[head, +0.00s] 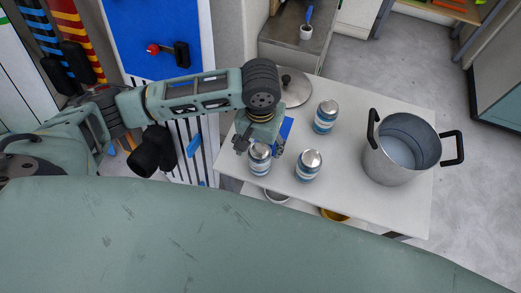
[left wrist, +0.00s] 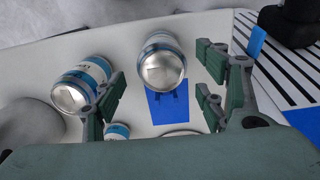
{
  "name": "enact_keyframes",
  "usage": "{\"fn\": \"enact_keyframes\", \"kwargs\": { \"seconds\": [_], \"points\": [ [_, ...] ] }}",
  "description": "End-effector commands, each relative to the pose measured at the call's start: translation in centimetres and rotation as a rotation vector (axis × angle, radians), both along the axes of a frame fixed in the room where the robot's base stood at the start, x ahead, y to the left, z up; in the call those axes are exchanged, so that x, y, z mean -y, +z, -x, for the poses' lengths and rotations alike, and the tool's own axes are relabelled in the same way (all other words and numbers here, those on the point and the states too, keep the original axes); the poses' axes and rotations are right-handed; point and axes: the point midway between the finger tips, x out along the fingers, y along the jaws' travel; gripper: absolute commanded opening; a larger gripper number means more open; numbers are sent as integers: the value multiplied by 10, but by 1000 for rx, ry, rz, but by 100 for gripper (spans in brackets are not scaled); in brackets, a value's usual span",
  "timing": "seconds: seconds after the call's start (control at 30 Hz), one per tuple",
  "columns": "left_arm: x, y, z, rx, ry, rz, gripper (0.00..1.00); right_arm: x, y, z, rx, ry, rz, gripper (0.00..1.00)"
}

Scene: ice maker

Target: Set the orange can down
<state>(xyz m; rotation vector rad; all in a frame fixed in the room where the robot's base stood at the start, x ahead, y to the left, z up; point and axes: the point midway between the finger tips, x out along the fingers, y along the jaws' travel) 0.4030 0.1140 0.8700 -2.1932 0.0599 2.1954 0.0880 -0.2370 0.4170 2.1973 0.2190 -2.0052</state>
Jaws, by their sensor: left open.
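No orange can shows; the cans in view are blue and white with silver tops. One can (head: 260,160) stands upright near the table's left front edge, right by my left gripper (head: 260,147). A second can (head: 309,166) stands to its right, and a third can (head: 326,116) stands farther back. In the left wrist view, my left gripper (left wrist: 160,88) is open, with one can (left wrist: 163,65) showing in the gap between its fingers. Whether the fingers touch it, I cannot tell. Another can (left wrist: 78,87) shows left of the fingers. My right gripper is not in view.
The white table (head: 355,207) also bears a large steel pot (head: 388,165) with black handles at the right. A metal lid (head: 293,88) lies at the back left. A blue patch (head: 286,127) lies by my left gripper. The table between the cans and pot is clear.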

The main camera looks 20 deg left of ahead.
Motion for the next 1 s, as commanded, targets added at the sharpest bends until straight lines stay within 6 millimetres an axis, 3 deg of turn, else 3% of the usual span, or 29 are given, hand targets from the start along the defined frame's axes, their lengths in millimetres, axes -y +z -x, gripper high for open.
{"fn": "enact_keyframes", "kwargs": {
  "seconds": [0.2,0.4,1.0],
  "points": [
    [1,47,-1,3,-2,2,66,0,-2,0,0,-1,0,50],
    [1,70,-1,1,0,1,66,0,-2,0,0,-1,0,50],
    [0,75,0,-1,0,0,66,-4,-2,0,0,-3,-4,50]
  ]
}}
